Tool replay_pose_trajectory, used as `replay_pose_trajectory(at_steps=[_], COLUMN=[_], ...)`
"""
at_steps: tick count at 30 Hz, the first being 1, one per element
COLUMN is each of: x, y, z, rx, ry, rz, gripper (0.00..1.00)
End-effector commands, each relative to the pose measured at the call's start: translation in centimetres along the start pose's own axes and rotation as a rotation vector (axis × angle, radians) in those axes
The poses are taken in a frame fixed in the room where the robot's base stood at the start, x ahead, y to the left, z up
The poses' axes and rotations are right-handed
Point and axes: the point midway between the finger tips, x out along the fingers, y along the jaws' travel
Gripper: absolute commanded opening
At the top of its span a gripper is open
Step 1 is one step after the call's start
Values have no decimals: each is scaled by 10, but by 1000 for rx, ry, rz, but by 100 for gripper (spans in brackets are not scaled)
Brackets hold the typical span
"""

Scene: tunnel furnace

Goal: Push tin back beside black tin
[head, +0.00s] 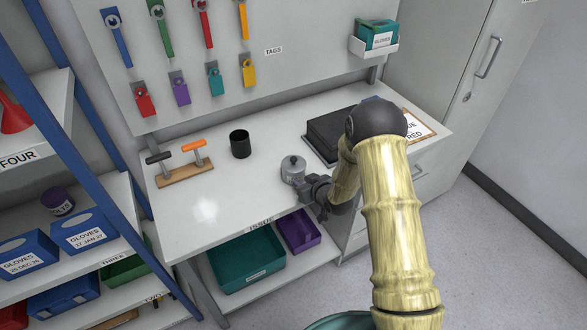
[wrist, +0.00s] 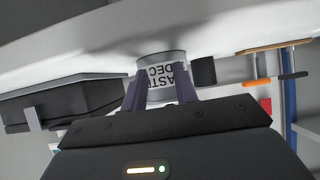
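The grey metal tin (head: 293,169) with a knobbed lid stands upright near the front edge of the white bench. In the wrist view, which is upside down, the tin (wrist: 160,64) shows a partly hidden label with dark letters. The black tin (head: 240,144) stands apart from it, farther back and to the left; it also shows in the wrist view (wrist: 204,70). My gripper (head: 309,184) is at the grey tin's front right side. Its two fingers (wrist: 161,85) are spread, with the tin's label showing between them. Whether they touch the tin I cannot tell.
A black box (head: 328,133) lies behind my arm at the right of the bench. A wooden stand (head: 184,175) with orange- and black-handled tools sits at the left. The bench between the two tins is clear. A pegboard with hanging tags rises behind.

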Motion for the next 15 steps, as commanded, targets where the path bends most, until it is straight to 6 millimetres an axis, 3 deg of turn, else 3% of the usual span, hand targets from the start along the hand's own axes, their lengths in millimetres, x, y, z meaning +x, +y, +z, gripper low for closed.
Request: replay_pose_trajectory(at_steps=[15], x=[4], y=[0], z=[-2], rx=[0], ry=[-1], rz=[0], gripper=[29])
